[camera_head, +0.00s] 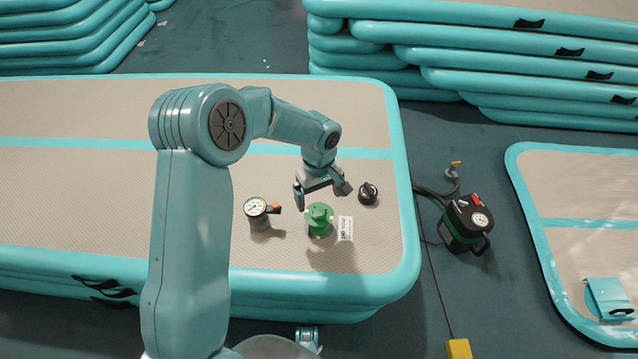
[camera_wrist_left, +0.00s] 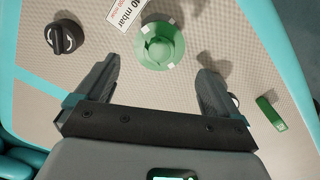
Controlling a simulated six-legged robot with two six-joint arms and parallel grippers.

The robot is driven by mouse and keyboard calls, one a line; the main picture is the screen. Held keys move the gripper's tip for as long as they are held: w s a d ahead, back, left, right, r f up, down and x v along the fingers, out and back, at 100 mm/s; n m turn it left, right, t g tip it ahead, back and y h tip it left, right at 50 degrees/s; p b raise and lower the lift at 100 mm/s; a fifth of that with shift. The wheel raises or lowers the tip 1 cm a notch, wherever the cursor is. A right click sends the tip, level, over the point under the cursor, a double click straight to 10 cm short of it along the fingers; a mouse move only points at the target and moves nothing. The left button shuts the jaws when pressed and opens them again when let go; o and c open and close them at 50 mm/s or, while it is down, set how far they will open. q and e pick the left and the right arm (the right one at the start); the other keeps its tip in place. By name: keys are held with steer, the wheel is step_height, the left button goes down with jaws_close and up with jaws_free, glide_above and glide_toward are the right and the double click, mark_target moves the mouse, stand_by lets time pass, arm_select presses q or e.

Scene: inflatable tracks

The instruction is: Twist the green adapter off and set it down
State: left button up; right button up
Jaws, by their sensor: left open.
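The green adapter (camera_head: 319,219) stands upright on the beige top of the inflatable track, near its right end. It has a round flange with pale marks and a raised middle, seen from above in the left wrist view (camera_wrist_left: 160,47). What lies beneath it is hidden. My left gripper (camera_head: 322,194) is open and empty, just behind and above the adapter in the head view. In the left wrist view its two fingers (camera_wrist_left: 158,76) are spread, with the adapter beyond the gap between their tips, apart from both. My right gripper is in neither view.
A pressure gauge (camera_head: 256,208) with an orange part stands left of the adapter. A black knobbed cap (camera_head: 368,193) and a printed label (camera_head: 346,229) are to its right. A pump (camera_head: 466,222) sits on the floor. Bare track top (camera_head: 370,255) lies in front.

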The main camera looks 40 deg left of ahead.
mark_target(319, 212)
arm_select(q)
step_height(319, 212, down, 10)
steer(key=shift+r+b, duration=0.15)
steer(key=shift+b, duration=1.05)
steer(key=c, duration=1.1)
steer(key=shift+r+m+p, duration=0.1)
steer(key=shift+m+p, duration=0.2)
steer(key=shift+m, duration=0.8)
steer(key=m, duration=0.3)
steer(key=m+p, duration=0.1)
steer(key=m, duration=0.1)
steer(key=shift+m, duration=0.3)
steer(key=m, duration=0.2)
steer(key=shift+m+p, duration=0.4)
